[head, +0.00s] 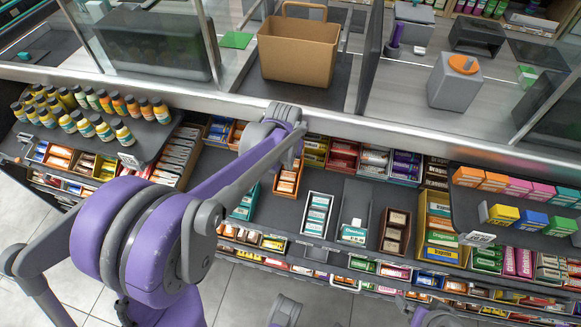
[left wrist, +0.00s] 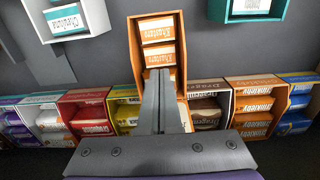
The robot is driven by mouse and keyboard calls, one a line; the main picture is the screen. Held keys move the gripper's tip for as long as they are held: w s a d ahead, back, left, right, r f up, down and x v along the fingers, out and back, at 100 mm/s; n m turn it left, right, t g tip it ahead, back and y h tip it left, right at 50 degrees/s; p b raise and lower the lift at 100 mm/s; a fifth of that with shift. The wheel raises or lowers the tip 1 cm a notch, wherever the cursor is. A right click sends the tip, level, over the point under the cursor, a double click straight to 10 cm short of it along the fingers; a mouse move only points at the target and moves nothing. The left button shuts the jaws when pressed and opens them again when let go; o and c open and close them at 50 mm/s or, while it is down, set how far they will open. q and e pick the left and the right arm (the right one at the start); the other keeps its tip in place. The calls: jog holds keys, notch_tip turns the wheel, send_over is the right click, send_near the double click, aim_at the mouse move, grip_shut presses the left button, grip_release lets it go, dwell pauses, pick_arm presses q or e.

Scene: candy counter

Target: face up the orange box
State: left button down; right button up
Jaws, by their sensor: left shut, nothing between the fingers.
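The orange box (left wrist: 181,45) is an open tray holding white-and-orange packs near its far end in the left wrist view. In the head view the orange box (head: 287,193) lies on the dark shelf, just below my left wrist. My left gripper (left wrist: 161,75) is shut with nothing in it. Its fingers reach over the near part of the orange box and hide what is there; I cannot tell whether they touch it. In the head view the arm hides the fingers. My right gripper cannot be made out.
A teal box (head: 243,202) is left of the orange box; a white box (head: 317,215) with teal packs is to its right. A row of filled boxes runs along the shelf behind, including a red one (head: 342,154). A paper bag (head: 298,50) stands on the counter.

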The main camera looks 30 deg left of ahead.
pick_arm(q)
jog(key=shift+f, duration=0.3)
jog(key=shift+s+d+f, duration=0.3)
jog(key=shift+s+d, duration=0.15)
jog(key=shift+s, duration=1.4)
jog(key=shift+s+d+f, duration=0.35)
jog(key=shift+s+d, duration=0.05)
jog(key=shift+s, duration=1.4)
jog(key=shift+s+d+f, duration=0.3)
jog(key=shift+s+d, duration=0.15)
jog(key=shift+s, duration=1.4)
jog(key=shift+r, duration=0.1)
notch_tip(320, 180, up, 7)
jog(key=s+p, duration=0.1)
jog(key=p, duration=0.4)
jog(key=shift+d+p, duration=0.15)
jog(key=shift+p, duration=0.25)
jog(key=shift+s, duration=0.1)
